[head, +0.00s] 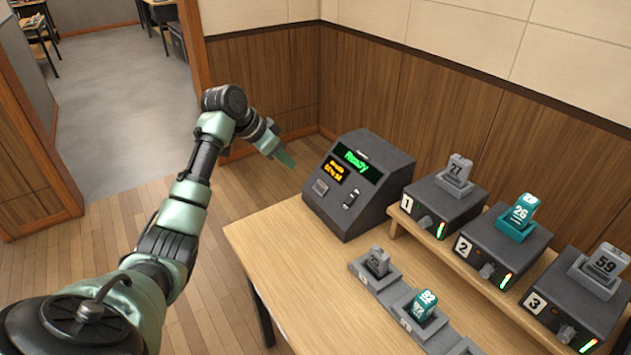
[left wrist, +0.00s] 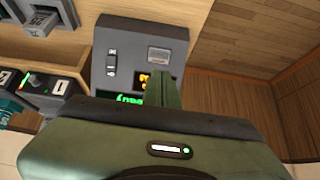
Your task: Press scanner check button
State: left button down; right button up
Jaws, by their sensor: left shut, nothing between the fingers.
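The scanner (head: 378,205) is a dark grey sloped console at the table's far left corner. Its screen (head: 358,161) reads "Ready" in green, with smaller yellow text below. A light square button-like plate (head: 321,187) and a dark slotted part (head: 351,199) sit on its face; I cannot tell which is the check button. My left gripper (head: 287,160) is shut and empty, in the air left of the scanner, apart from it. In the left wrist view the shut fingers (left wrist: 165,88) overlap the upside-down screen, and the square plate (left wrist: 159,55) shows beyond them. My right gripper is not in view.
Numbered dark units, unit 1 (head: 437,202), unit 2 (head: 492,247) and unit 3 (head: 570,302), stand on a raised shelf at right, holding number blocks. A grey rack (head: 390,297) with blocks lies in front. The table's left front (head: 290,260) is clear.

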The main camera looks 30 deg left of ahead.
pick_arm(q)
send_near(320, 187)
jog(key=p+x, duration=0.1)
jog(key=x, duration=0.4)
jog(key=shift+w+d+f, duration=0.1)
jog(key=shift+f, duration=0.1)
jog(key=shift+w+d+f, duration=0.1)
jog(key=shift+w+f, duration=0.2)
jog(key=shift+f, duration=0.1)
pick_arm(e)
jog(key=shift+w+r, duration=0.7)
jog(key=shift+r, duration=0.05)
